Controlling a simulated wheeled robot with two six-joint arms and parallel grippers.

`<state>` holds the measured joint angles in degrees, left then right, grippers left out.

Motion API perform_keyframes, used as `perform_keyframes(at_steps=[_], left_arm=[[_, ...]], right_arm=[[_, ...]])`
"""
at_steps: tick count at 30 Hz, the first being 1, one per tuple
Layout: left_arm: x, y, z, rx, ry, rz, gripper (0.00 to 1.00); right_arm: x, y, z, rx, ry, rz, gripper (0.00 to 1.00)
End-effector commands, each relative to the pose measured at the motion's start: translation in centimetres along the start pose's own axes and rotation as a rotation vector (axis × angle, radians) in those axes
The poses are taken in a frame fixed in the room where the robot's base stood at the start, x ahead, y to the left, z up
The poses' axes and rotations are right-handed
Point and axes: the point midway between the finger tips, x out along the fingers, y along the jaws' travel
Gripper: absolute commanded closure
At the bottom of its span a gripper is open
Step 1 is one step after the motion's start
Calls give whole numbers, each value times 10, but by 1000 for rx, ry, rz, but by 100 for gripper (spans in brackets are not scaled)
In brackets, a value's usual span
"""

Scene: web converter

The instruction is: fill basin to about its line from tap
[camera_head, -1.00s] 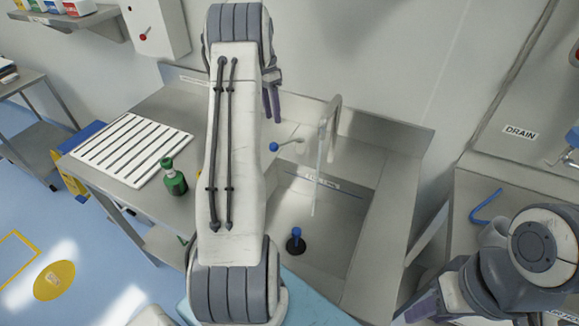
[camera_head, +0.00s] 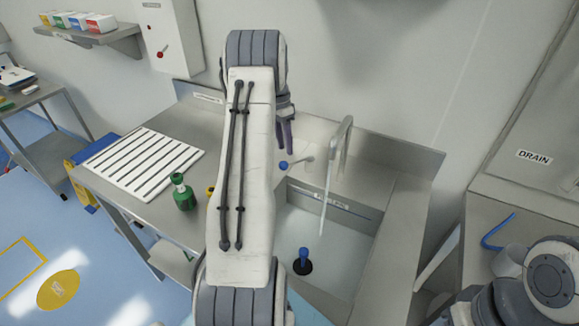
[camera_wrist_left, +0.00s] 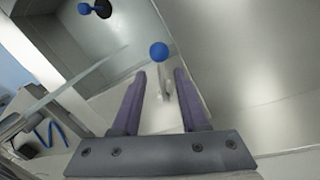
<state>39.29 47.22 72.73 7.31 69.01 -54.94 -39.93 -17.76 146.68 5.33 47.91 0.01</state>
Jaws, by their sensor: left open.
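The steel basin (camera_head: 375,222) has a labelled line (camera_head: 345,207) on its back wall. A thin, pale stream (camera_head: 325,200) falls from the tap (camera_head: 345,135) into it. The basin floor looks pale, like shallow water below the line; the exact level is hard to tell. A blue-handled plug (camera_head: 303,258) stands on the floor. The tap's lever has a blue knob (camera_head: 284,165). My left gripper (camera_head: 286,138) is open just behind and above the lever. In the wrist view, the knob (camera_wrist_left: 159,52) is just beyond the gap between its fingers (camera_wrist_left: 160,85).
A white ribbed drainboard (camera_head: 145,160) and a green bottle (camera_head: 183,192) are on the counter at left. A blue hooked tube (camera_head: 492,235) lies on the right bench, beside my right arm. The wall is close behind the tap.

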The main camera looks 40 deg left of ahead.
Motion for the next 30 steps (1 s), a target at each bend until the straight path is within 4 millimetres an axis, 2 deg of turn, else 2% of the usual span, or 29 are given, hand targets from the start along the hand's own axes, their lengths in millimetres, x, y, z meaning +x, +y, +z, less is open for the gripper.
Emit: perform_keyframes(at_steps=[3, 9, 14, 21, 22, 25, 30], left_arm=[[22, 2, 1, 0, -3, 5, 56], [50, 1, 0, 0, -1, 2, 56], [60, 1, 0, 0, 0, 1, 56], [61, 0, 0, 0, 1, 0, 56], [61, 0, 0, 0, 1, 0, 60], [61, 0, 0, 0, 1, 0, 99], [60, 0, 0, 0, 1, 0, 100]], right_arm=[[-8, -1, 0, 0, 0, 0, 58], [-14, -1, -1, 1, 0, 0, 58], [-16, -1, -1, 1, 0, 0, 58], [-15, -1, -1, 1, 0, 0, 58], [-15, -1, -1, 1, 0, 0, 58], [-15, -1, -1, 1, 0, 0, 58], [-15, -1, -1, 1, 0, 0, 58]])
